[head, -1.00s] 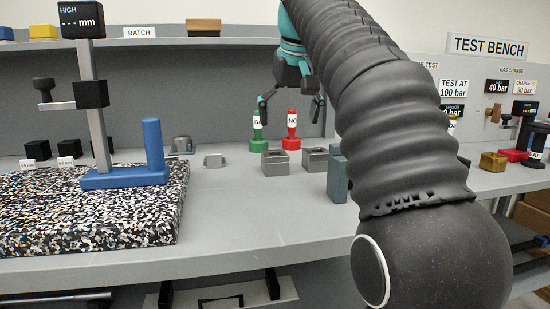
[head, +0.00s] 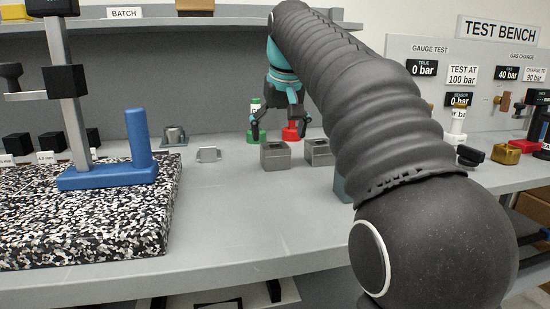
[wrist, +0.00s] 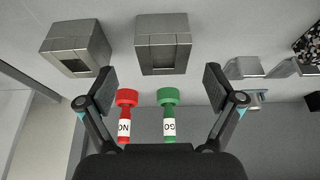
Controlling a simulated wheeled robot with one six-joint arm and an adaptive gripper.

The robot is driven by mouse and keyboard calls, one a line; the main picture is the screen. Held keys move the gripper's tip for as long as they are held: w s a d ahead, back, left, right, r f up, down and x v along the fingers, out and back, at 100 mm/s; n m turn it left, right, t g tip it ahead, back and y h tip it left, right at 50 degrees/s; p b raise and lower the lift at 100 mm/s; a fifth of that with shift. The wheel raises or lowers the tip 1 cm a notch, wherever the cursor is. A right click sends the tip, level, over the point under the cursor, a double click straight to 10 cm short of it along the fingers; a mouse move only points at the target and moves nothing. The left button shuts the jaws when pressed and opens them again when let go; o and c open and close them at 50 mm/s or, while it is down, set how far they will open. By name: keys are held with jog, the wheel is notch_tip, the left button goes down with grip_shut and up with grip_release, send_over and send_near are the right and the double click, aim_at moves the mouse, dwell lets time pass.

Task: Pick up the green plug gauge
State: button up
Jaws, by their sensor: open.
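The green plug gauge (wrist: 169,112), with a white GO label, stands at the back of the bench. It also shows in the head view (head: 254,136), partly covered by my gripper's finger. A red plug gauge (wrist: 125,113) labelled NO stands close beside it, and shows in the head view (head: 291,132). My gripper (wrist: 158,88) is open and empty. In the wrist view both gauges appear between its spread fingers, the green one nearer the middle. In the head view the gripper (head: 278,134) hangs in front of the gauges. I cannot tell whether it touches either.
Two grey square blocks with recesses (head: 275,156) (head: 318,152) stand just in front of the gauges. A small metal part (head: 208,155) lies left of them. A blue stand (head: 110,176) sits on a speckled slab (head: 80,225) at left. The bench front is clear.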

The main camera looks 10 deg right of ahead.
aim_at(275, 150)
jog(key=shift+a+b+x, duration=0.2)
jog(key=shift+b+x, duration=0.3)
jog(key=shift+x, duration=2.3)
jog(key=shift+r, duration=0.1)
grip_shut()
